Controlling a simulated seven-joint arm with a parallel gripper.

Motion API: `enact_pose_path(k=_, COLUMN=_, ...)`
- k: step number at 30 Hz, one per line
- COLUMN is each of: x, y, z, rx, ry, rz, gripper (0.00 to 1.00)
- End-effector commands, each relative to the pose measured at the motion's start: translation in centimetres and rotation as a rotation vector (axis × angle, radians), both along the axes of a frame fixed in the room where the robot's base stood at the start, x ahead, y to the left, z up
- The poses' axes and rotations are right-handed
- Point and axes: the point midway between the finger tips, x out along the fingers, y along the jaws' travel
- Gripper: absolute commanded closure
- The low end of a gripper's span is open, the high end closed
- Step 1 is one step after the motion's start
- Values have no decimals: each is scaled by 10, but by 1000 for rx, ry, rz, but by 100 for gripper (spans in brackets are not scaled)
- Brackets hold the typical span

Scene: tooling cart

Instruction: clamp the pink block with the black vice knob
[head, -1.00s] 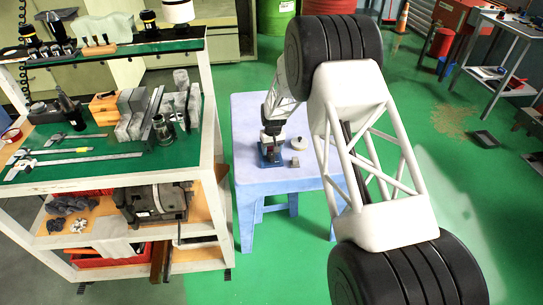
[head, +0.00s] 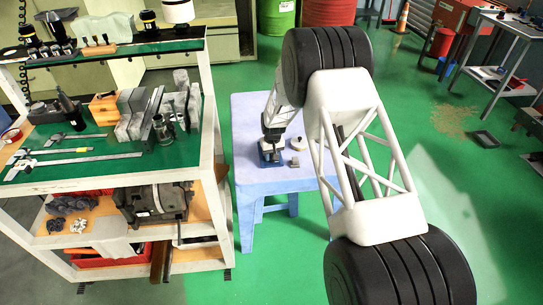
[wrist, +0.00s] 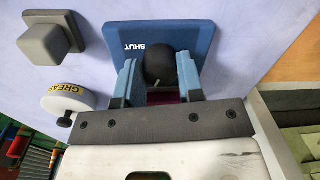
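The blue vice (wrist: 200,32) stands on the pale blue table, its plate marked "SHUT" in the wrist view. Its round black knob (wrist: 159,68) is between the two blue fingers of my gripper (wrist: 159,75). The fingers are apart, one on each side of the knob; I cannot tell whether they press on it. A dark pink patch, likely the pink block (wrist: 166,95), shows below the knob, mostly hidden by the gripper. In the head view my gripper (head: 272,134) is over the vice (head: 270,157), and the knob and block are hidden.
A white grease tin (wrist: 68,103) and a grey block on a base (wrist: 50,40) are left of the vice in the wrist view. The table (head: 250,115) is otherwise mostly clear. The tooling cart (head: 180,165) stands left of it.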

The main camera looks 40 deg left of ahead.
Motion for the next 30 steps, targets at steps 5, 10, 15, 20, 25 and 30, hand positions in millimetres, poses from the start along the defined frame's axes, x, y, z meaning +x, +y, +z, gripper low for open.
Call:
enact_pose_path(k=5, x=-1, y=0, z=0, rx=0, ry=0, rz=0, gripper=89)
enact_pose_path(k=10, x=-1, y=0, z=0, rx=0, ry=0, rz=-14, gripper=89)
enact_pose_path(k=15, x=-1, y=0, z=0, rx=-1, ry=1, rz=-66, gripper=89)
enact_pose_path(k=20, x=-1, y=0, z=0, rx=-1, ry=0, rz=-151, gripper=89)
enact_pose_path(k=25, x=-1, y=0, z=0, rx=0, ry=0, rz=-269, gripper=89)
enact_pose_path(k=30, x=-1, y=0, z=0, rx=0, ry=0, rz=-387, gripper=89)
